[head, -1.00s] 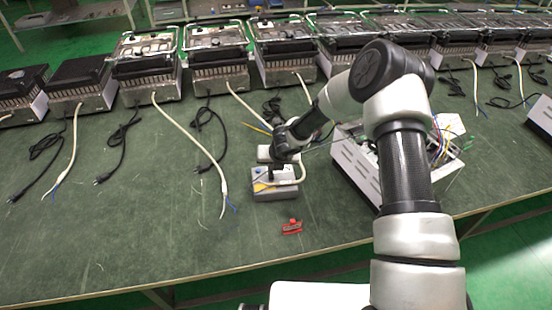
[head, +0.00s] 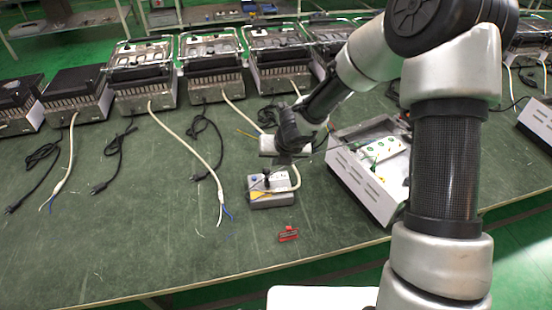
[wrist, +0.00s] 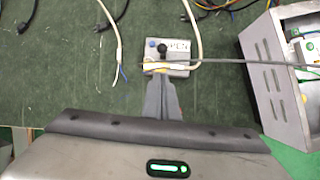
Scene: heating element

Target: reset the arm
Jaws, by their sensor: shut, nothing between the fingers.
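My arm (head: 447,150) reaches from the lower right over the green workbench. My gripper (wrist: 160,80) is shut and empty in the wrist view, its fingertips together and pointing at the near side of the grey control box (wrist: 178,70). In the head view the control box (head: 272,199) stands on the bench below my gripper (head: 287,160), with a blue button and a black knob. The gripper looks raised above the box. The fingertips are hard to make out in the head view.
An open white metal case (head: 372,183) with wiring inside stands right of the control box. A small red part (head: 289,234) lies near the bench's front edge. Heater units (head: 213,66) line the back, with loose cables in front. The bench's left front is clear.

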